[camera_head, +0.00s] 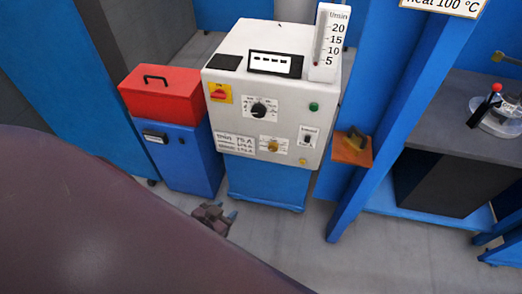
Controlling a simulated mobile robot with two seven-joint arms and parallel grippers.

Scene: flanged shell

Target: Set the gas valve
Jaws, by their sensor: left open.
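A white control box (240,65) stands on a blue base at the centre. On its front is a yellow knob (272,146) that may be the gas valve; its label is too small to read. A flow gauge (327,42) marked l/min, 5 to 20, stands on the box's top right, with a small red ball low in its tube, around or below the 5 mark. My left gripper (229,214) is open and empty, low in front of the blue base, apart from the box. My right gripper is not in view.
The box also carries a black dial (259,110), a red-on-yellow switch (219,92) and a green button (313,106). A red toolbox (162,98) sits left on a blue cabinet (185,155). A blue post (375,130) stands right. A large maroon curved surface hides the lower left.

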